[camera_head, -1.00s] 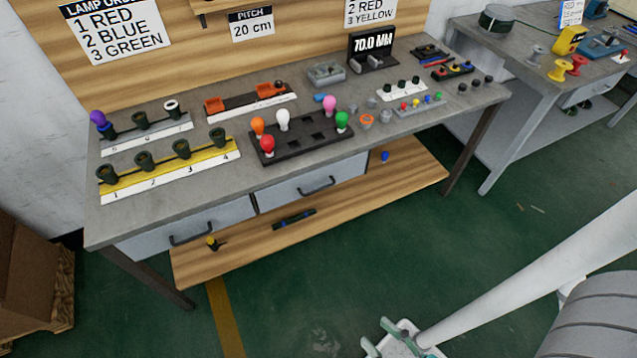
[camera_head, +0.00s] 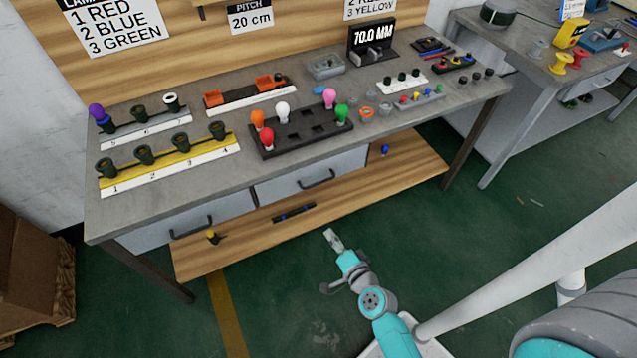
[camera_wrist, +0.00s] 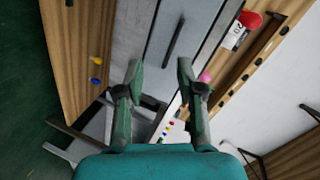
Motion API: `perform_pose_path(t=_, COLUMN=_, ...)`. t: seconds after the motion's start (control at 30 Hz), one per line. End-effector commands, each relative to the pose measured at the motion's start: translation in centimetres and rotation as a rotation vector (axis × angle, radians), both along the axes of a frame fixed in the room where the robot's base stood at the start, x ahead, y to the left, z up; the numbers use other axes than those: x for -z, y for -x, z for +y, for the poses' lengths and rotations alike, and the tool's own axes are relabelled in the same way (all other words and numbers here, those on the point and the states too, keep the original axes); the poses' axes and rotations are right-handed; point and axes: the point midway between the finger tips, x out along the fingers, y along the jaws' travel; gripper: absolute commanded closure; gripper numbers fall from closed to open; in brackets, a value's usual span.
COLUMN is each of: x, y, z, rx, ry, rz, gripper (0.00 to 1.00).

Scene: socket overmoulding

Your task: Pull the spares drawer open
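Two grey drawer fronts sit under the bench top, the left drawer (camera_head: 150,236) and the right drawer (camera_head: 290,188); both look shut. No label on either is readable. The left one has a dark bar handle (camera_head: 190,228), and the right one has another bar handle (camera_head: 317,180). My gripper (camera_head: 332,238) is in front of the bench, below and apart from the right drawer's handle. In the wrist view, my gripper's (camera_wrist: 161,75) two fingers are spread with nothing between them. A dark drawer handle (camera_wrist: 173,42) shows beyond the fingertips, not touched.
The bench top (camera_head: 225,185) carries a black bulb tray (camera_head: 300,142), a yellow socket rack (camera_head: 168,166) and other small parts. A wooden lower shelf (camera_head: 350,195) juts out beneath the drawers. The green floor before the bench is clear. A second table (camera_head: 530,80) stands at right.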

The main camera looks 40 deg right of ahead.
Motion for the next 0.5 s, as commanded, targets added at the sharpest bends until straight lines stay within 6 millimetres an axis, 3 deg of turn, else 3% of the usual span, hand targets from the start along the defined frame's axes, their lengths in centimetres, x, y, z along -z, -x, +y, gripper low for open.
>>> perform_pose_path(t=0.03, x=0.0, y=-1.9, z=-1.5, rx=0.024, ry=-0.049, rz=-0.030, gripper=0.63)
perform_pose_path(t=0.2, x=-0.2, y=-6.3, z=-5.3, rx=0.073, ry=-0.206, rz=-0.111, gripper=0.63)
perform_pose_path(t=0.33, x=-0.5, y=-8.2, z=-7.2, rx=0.091, ry=-0.275, rz=-0.150, gripper=0.63)
perform_pose_path(t=0.5, x=-0.6, y=-9.3, z=-8.0, rx=0.097, ry=-0.305, rz=-0.167, gripper=0.63)
